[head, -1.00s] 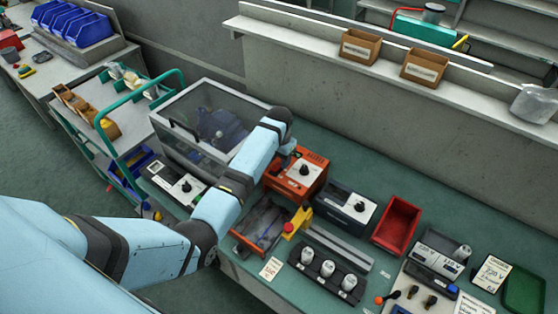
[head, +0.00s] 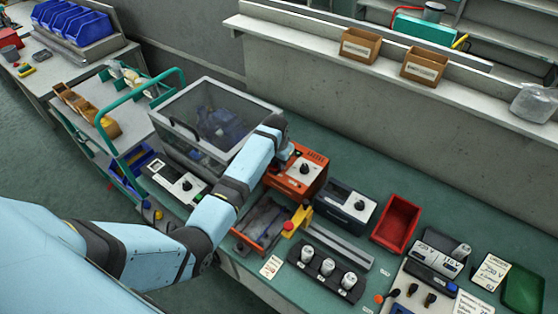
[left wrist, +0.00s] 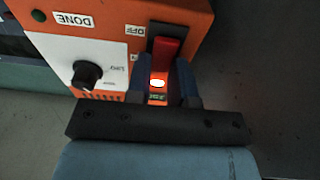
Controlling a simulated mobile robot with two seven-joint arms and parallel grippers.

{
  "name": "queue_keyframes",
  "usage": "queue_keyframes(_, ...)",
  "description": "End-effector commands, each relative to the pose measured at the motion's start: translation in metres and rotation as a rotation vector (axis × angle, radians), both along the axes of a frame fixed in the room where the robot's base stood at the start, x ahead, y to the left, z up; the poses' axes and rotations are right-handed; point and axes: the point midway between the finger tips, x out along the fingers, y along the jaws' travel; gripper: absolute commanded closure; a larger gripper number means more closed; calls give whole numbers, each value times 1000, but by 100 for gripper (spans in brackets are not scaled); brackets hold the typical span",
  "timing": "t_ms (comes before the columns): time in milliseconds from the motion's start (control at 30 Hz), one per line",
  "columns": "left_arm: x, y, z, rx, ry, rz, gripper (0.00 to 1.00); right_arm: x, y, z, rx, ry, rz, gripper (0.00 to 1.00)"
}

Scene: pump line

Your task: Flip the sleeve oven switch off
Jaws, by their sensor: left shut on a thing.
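The sleeve oven is the orange box (head: 311,170) on the green bench, with a black knob on its white panel. In the left wrist view its red switch lever (left wrist: 166,52) sits in a black slot beside an OFF label. A small lamp (left wrist: 157,83) glows by the lever's near end. My left gripper (left wrist: 163,73) is at the switch, with one dark finger on each side, shut on the lever. In the head view my forearm hides the switch and most of the gripper. I cannot tell the lever's exact position. My right gripper is not in view.
A clear-lidded case (head: 205,125) stands left of the oven. A black-and-white unit (head: 346,205) and a red bin (head: 397,223) stand to its right. A tray with a yellow clamp (head: 298,221) lies in front. The wall rises behind the bench.

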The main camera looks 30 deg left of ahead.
Motion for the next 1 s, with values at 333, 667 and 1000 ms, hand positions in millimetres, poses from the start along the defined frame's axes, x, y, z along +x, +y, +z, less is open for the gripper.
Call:
queue_keyframes(333,-6,1,3,-39,-286,0,100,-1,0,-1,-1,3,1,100)
queue_keyframes(667,-6,1,3,-40,-293,0,72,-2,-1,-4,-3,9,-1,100)
queue_keyframes(1000,-6,1,3,-40,-292,0,53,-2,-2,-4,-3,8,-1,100)
